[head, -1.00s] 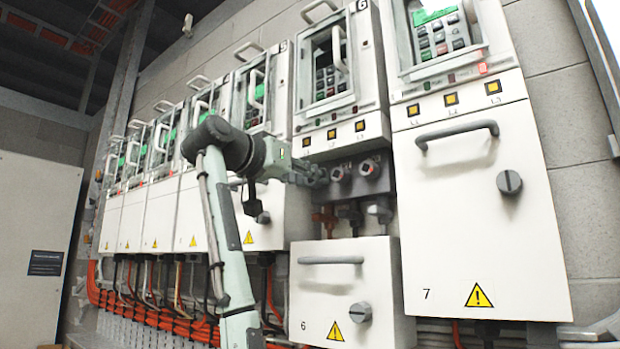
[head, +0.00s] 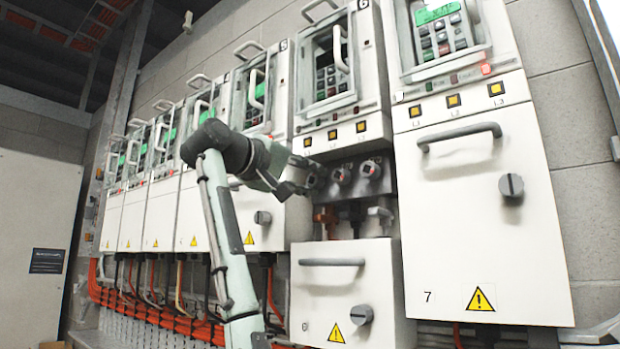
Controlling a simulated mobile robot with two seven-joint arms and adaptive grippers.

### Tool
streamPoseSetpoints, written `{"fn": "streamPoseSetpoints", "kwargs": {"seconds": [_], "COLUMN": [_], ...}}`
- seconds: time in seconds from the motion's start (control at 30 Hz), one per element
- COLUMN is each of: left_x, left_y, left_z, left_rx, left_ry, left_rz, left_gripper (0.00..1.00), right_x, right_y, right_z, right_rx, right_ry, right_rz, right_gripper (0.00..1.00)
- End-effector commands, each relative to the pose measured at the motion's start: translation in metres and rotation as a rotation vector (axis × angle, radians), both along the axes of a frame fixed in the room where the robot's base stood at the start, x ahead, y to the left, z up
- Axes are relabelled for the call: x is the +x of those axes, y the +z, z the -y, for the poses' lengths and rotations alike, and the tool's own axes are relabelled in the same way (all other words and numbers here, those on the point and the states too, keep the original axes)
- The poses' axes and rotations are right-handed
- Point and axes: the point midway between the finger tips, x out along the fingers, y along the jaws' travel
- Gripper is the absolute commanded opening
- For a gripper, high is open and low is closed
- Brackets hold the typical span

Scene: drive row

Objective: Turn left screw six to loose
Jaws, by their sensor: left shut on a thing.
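Cabinet six (head: 343,255) has its lower cover lowered, and a dark grey terminal block shows in the gap above it. Three round screws with reddish centres sit in a row on this block. The left screw six (head: 317,178) is partly hidden by my left gripper (head: 306,181), which reaches it from the left and is shut on it. The middle screw (head: 342,175) and the right screw (head: 370,169) are clear of the fingers. The angle of the left screw's slot cannot be made out. My right gripper is not in view.
Cabinet seven (head: 470,210), with a grey handle (head: 459,134) and a red lamp, stands closed at the right. Several similar closed cabinets run to the left behind my arm. Orange cables (head: 150,315) hang below them.

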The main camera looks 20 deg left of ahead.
Motion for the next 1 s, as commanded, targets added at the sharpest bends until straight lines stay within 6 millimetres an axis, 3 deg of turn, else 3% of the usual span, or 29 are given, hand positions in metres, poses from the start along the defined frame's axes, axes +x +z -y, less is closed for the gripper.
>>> {"fn": "streamPoseSetpoints", "kwargs": {"seconds": [0.4,0.93,0.97,1.0], "left_x": [0.0001,0.0000,0.0000,0.0000], "left_y": [0.0000,0.0002,0.0002,0.0002], "left_z": [-0.0006,-0.0006,-0.0006,-0.0006], "left_rx": [-0.170,-0.190,-0.190,-0.190], "left_ry": [0.002,0.001,0.001,0.001], "left_rz": [-0.060,-0.067,-0.067,-0.067], "left_gripper": [0.00,0.00,0.26,0.31], "right_x": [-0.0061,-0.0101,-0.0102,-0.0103], "right_y": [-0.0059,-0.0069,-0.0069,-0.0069], "right_z": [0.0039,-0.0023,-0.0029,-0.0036], "right_rx": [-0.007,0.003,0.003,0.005], "right_ry": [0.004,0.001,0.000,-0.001], "right_rz": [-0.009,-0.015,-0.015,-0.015], "right_gripper": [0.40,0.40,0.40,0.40]}}
